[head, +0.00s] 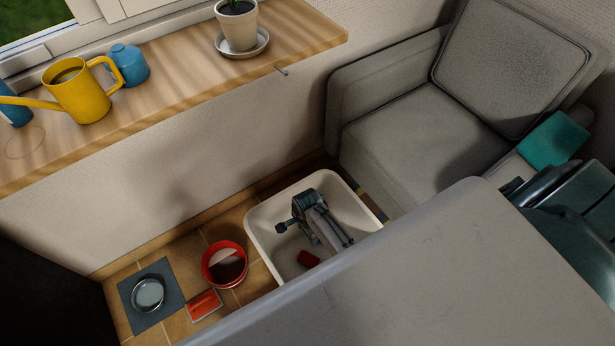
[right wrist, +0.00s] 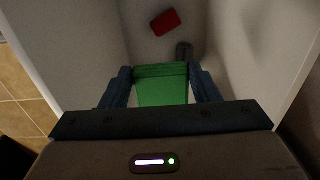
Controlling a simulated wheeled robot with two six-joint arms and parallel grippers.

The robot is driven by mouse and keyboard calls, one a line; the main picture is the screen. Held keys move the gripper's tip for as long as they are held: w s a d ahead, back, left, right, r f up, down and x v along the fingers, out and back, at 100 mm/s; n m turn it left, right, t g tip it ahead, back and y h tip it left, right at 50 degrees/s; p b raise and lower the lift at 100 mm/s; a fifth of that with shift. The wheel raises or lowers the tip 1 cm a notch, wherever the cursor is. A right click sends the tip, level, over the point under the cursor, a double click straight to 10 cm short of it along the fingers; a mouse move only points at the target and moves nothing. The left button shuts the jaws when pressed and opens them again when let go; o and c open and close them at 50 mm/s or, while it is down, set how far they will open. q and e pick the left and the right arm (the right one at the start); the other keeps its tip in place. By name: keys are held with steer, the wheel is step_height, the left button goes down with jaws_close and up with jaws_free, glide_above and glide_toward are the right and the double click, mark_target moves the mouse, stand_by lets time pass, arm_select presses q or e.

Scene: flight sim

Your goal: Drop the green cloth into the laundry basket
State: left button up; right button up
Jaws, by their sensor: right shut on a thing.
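The green cloth (right wrist: 162,90) is between the dark fingers of my right gripper (right wrist: 160,70), which is shut on it. In the right wrist view, pale basket walls are on both sides and a red block (right wrist: 165,22) lies beyond the fingertips. The laundry basket, a white open tub (head: 262,252), stands on the floor in the head view. A dark teal and grey arm end in it seems to be mine. The cloth is hidden in the head view. My left gripper is not in view.
A red bucket (head: 224,282), a red box (head: 204,305) and a metal bowl (head: 148,294) are left of the basket. A grey surface (head: 420,280) fills the front. An armchair (head: 430,140) with a teal cloth (head: 553,140) is right; a wooden sill (head: 185,75) is above.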

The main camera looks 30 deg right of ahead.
steer(key=o, duration=1.1)
steer(key=shift+c, duration=0.2)
steer(key=shift+r, duration=0.4)
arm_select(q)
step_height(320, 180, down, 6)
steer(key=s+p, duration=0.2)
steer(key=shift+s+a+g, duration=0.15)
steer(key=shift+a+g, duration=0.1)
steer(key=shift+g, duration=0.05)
arm_select(e)
step_height(320, 180, up, 10)
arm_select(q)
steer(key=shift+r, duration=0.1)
